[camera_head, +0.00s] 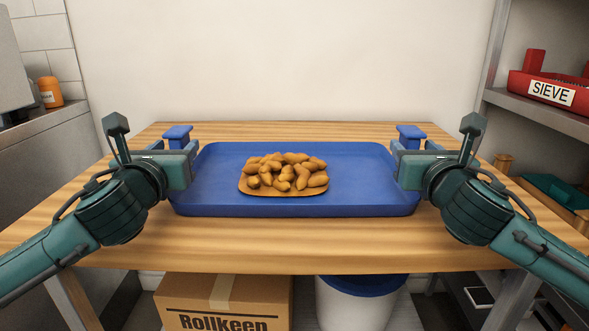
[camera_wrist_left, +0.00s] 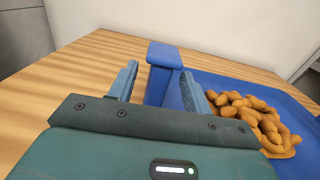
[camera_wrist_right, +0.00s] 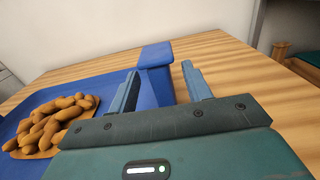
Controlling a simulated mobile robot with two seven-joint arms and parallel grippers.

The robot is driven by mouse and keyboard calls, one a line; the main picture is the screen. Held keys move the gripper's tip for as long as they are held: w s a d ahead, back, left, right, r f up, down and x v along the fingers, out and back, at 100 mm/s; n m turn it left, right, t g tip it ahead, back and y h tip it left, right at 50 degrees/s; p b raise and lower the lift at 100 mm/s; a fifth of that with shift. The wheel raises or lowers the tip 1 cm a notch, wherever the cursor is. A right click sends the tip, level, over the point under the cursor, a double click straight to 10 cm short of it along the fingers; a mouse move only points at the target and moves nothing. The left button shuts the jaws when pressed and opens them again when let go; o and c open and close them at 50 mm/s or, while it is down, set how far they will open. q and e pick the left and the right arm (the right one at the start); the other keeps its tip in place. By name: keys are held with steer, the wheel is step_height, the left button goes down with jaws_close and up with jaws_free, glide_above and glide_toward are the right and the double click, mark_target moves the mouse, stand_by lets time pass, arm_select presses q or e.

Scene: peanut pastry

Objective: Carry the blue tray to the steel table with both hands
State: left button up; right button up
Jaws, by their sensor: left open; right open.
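The blue tray (camera_head: 350,195) lies flat on a wooden table (camera_head: 300,250), with a raised blue handle at each short side. Peanut-shaped pastries (camera_head: 285,172) are heaped on a brown plate in its middle. My left gripper (camera_head: 192,150) is at the left handle (camera_head: 177,132); in the left wrist view the fingers (camera_wrist_left: 160,88) stand open on both sides of this handle (camera_wrist_left: 164,56). My right gripper (camera_head: 398,150) is at the right handle (camera_head: 411,132); in the right wrist view its open fingers (camera_wrist_right: 163,88) stand on both sides of that handle (camera_wrist_right: 156,55). Finger contact cannot be told.
A grey counter (camera_head: 45,150) with an orange jar (camera_head: 50,92) is at the left. Shelves at the right hold a red SIEVE bin (camera_head: 548,88) and a green tray (camera_head: 555,190). A cardboard box (camera_head: 225,298) and a blue-lidded bin (camera_head: 355,305) stand below the table.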

arm_select(q)
steer(key=shift+w, duration=1.7)
arm_select(e)
steer(key=shift+w, duration=1.7)
arm_select(q)
steer(key=shift+c, duration=0.2)
arm_select(e)
steer(key=shift+c, duration=0.2)
arm_select(q)
jaws_close()
arm_select(e)
jaws_close()
arm_select(q)
steer(key=shift+r, duration=0.1)
arm_select(e)
steer(key=shift+r, duration=0.1)
